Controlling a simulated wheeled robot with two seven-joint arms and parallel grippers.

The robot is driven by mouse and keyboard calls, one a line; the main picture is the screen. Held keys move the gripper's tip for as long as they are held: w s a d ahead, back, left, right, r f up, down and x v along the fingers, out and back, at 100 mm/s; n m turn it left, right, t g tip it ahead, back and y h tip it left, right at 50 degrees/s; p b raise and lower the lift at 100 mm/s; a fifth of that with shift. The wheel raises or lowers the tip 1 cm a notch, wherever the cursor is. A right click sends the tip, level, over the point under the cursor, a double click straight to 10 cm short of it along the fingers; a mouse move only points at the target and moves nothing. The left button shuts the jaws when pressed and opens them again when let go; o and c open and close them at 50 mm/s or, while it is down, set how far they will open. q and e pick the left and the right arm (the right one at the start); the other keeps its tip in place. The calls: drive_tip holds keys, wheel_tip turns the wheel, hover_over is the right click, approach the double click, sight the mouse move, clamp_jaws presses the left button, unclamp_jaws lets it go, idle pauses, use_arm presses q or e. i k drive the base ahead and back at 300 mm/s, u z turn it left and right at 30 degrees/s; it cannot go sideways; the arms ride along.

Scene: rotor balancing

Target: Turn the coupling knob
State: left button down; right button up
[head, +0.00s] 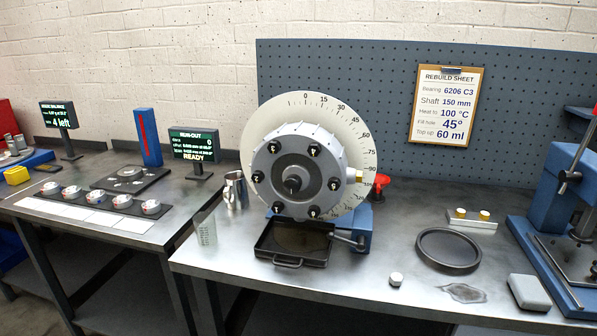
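A round grey rotor housing (272,150) with several numbered black knobs around its rim faces me. A dark knob-like hub (293,184) sticks out at its centre; I cannot tell for sure that this is the coupling knob. A pale dial disc (345,122) with degree marks stands behind the housing, with 0 near the top. A yellow-tipped fitting (356,175) sits at the housing's right side, and a red handle (380,183) is just beyond it. Neither of my grippers shows in the head view.
A black tray (288,262) lies under the rotor, with a lever (350,241) at its right. A measuring beaker (204,228) and metal jug (236,190) stand left. A black ring dish (448,267) and blue press (560,190) are right. The run-out screen (194,145) reads READY.

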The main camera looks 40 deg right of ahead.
sight(293, 183)
drive_tip(key=u, duration=0.9)
drive_tip(key=k, duration=1.2)
drive_tip(key=z, duration=1.65)
drive_tip(key=i, duration=0.5)
drive_tip(key=u, duration=0.1)
